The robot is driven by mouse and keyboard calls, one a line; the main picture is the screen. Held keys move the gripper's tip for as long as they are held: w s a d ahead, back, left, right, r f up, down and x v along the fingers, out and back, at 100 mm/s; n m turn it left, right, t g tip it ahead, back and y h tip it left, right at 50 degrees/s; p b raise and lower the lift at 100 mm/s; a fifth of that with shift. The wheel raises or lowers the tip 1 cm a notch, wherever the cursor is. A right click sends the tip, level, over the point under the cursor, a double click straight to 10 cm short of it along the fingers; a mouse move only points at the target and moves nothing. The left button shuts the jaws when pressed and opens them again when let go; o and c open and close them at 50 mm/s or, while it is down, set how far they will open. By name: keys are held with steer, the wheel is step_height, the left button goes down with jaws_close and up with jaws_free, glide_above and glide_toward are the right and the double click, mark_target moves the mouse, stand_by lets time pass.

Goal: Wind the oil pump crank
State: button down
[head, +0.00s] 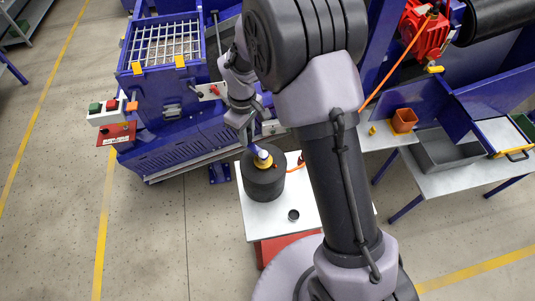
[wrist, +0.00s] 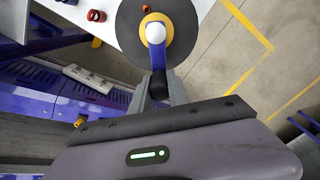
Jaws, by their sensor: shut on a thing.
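The oil pump is a dark round drum (head: 264,184) standing on a small white-topped stand. On its top is a yellow hub with a blue crank arm (head: 262,155) that has a white end. In the wrist view the drum's grey top (wrist: 128,22) fills the upper middle, and the blue and white crank (wrist: 156,34) runs from the hub down to a black handle (wrist: 158,82). My gripper (wrist: 160,92) is shut on this black handle. In the head view my gripper (head: 251,134) is at the drum's far edge, and the handle is mostly hidden there.
The white stand (head: 285,218) has a small dark ring on its top. A blue machine with a grate (head: 165,45) is at the left. An orange cup (head: 404,120) and a grey bin (head: 440,150) are on the right benches. The floor at left is clear.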

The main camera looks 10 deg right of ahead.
steer(key=shift+d, duration=0.1)
steer(key=shift+w+d, duration=0.35)
steer(key=shift+d, duration=0.5)
steer(key=shift+w+d, duration=0.15)
steer(key=shift+d, duration=0.4)
steer(key=shift+d+p, duration=0.3)
steer(key=shift+d, duration=0.15)
